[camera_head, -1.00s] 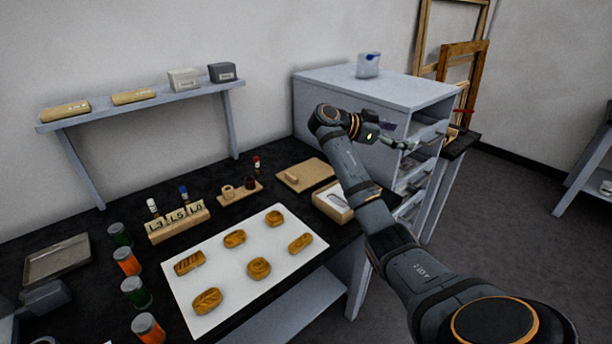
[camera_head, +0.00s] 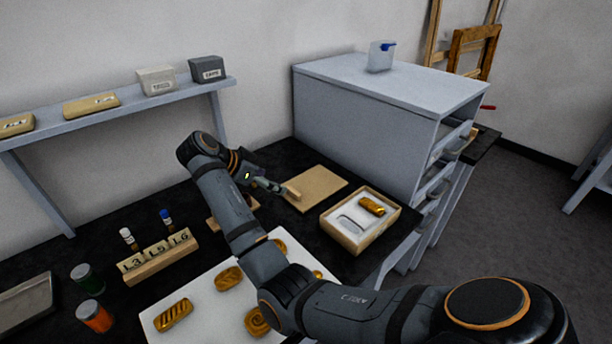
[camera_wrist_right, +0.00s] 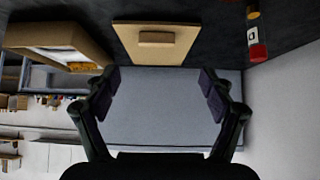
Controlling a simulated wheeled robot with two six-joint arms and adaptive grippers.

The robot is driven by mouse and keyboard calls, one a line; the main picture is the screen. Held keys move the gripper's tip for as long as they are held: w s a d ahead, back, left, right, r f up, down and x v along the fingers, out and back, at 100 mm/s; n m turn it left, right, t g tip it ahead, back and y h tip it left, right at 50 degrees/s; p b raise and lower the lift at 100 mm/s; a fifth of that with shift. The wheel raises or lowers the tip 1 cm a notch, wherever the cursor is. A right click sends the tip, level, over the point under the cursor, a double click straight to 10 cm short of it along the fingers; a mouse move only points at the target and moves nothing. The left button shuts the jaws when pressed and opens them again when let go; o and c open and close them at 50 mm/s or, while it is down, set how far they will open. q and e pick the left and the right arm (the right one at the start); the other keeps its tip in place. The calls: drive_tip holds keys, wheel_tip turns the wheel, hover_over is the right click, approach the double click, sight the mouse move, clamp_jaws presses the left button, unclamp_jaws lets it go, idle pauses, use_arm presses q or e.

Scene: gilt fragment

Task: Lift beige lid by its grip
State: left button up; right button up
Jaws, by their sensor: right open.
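The beige lid (camera_head: 323,186) is a flat board lying on the black bench, with a small block grip (camera_head: 293,194) on top. In the right wrist view, the lid (camera_wrist_right: 130,45) and its grip (camera_wrist_right: 157,37) lie ahead of the fingers. My right gripper (camera_head: 272,187) is just left of the grip in the head view; it also shows in the right wrist view (camera_wrist_right: 159,80), open and empty. Whether it touches the lid cannot be told from the head view. My left gripper is not in view.
An open beige box (camera_head: 345,235) right of the lid holds a gilt piece (camera_head: 371,205) beside a pale outlined recess. A grey cabinet (camera_head: 370,115) stands behind. A white sheet (camera_head: 205,312) bears gilt pieces.

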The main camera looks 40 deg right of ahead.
sight(294, 190)
drive_tip(key=d+f, duration=0.2)
drive_tip(key=shift+s+d+p, duration=0.3)
drive_tip(key=shift+s, duration=0.1)
drive_tip(key=x, duration=0.2)
drive_tip(key=shift+w+d+f+p, duration=0.1)
drive_tip(key=shift+d+f+p, duration=0.15)
drive_tip(key=shift+p, duration=0.1)
drive_tip(key=x, duration=0.3)
drive_tip(key=shift+w+d+f, duration=0.15)
drive_tip(key=shift+d+f, duration=0.05)
drive_tip(key=shift+f, duration=0.15)
drive_tip(key=shift+a, duration=0.1)
drive_tip(key=shift+c, duration=0.5)
drive_tip(key=c, duration=1.2)
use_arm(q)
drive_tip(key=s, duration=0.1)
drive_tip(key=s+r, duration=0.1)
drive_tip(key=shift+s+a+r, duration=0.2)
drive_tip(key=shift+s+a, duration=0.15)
use_arm(e)
drive_tip(key=shift+o, duration=0.2)
